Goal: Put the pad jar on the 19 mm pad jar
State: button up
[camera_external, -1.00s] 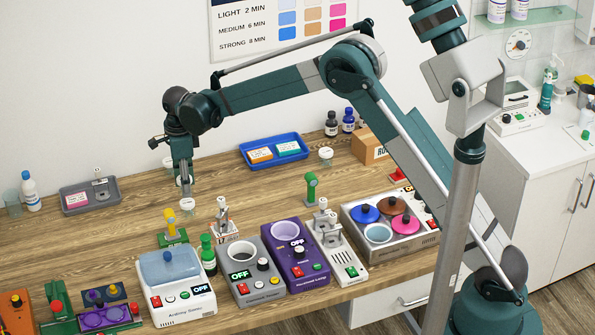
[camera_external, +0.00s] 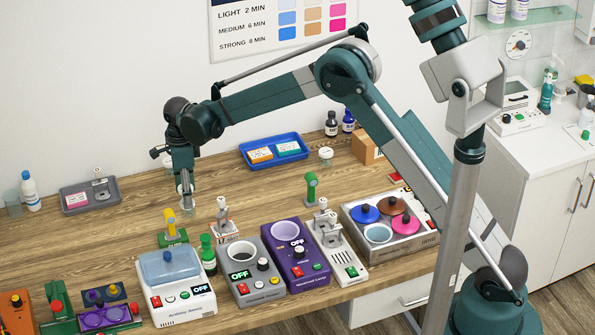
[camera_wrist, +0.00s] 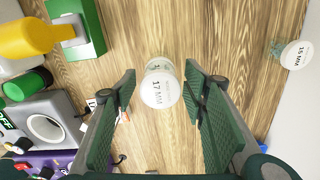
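A pad jar with a white lid reading "17 MM" (camera_wrist: 162,90) stands upright on the wooden bench, between the fingers of my gripper (camera_wrist: 160,97) in the wrist view. My gripper is open, with a gap on both sides of the jar. In the external view my gripper (camera_external: 187,188) points down over this spot and mostly hides the jar. A second jar with a lid reading "15 MM" (camera_wrist: 297,55) stands at the right in the wrist view. Another white-lidded jar (camera_external: 326,153) stands right of the blue tray; its label is too small to read. No "19 MM" label is legible.
A yellow-topped green stand (camera_external: 171,225) and a green bottle (camera_external: 208,254) stand in front of my gripper. Several devices, including a purple one (camera_external: 297,255), line the front edge. A blue tray (camera_external: 274,150) and a grey tray (camera_external: 90,195) lie behind.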

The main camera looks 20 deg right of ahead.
jog(key=shift+r, duration=0.2)
notch_tip(320, 180, up, 12)
dwell(0.9)
dwell(0.5)
jog(key=shift+d, duration=0.1)
jog(key=s+d+r+n+t, duration=0.1)
jog(key=s+d+r+n, duration=0.25)
jog(key=d+r, duration=0.55)
jog(key=s+d+r+n+t+y, duration=0.1)
jog(key=s+d+r+n, duration=0.3)
jog(key=d, duration=0.8)
jog(key=s+d+r+n+t, duration=0.1)
jog(key=s+d+r+n, duration=0.1)
jog(key=s+d+r, duration=0.7)
jog(key=s+d+n+t, duration=0.2)
jog(key=s+d+n, duration=0.3)
jog(key=s+d, duration=0.8)
jog(key=s+d+f+n+t+h, duration=0.1)
jog(key=s+d+f+n, duration=0.4)
jog(key=s+d, duration=0.6)
jog(key=s+f+t, duration=0.1)
jog(key=s, duration=0.1)
jog(key=shift+s+d+f, duration=0.2)
jog(key=shift+s+d, duration=0.05)
jog(key=shift+s, duration=0.05)
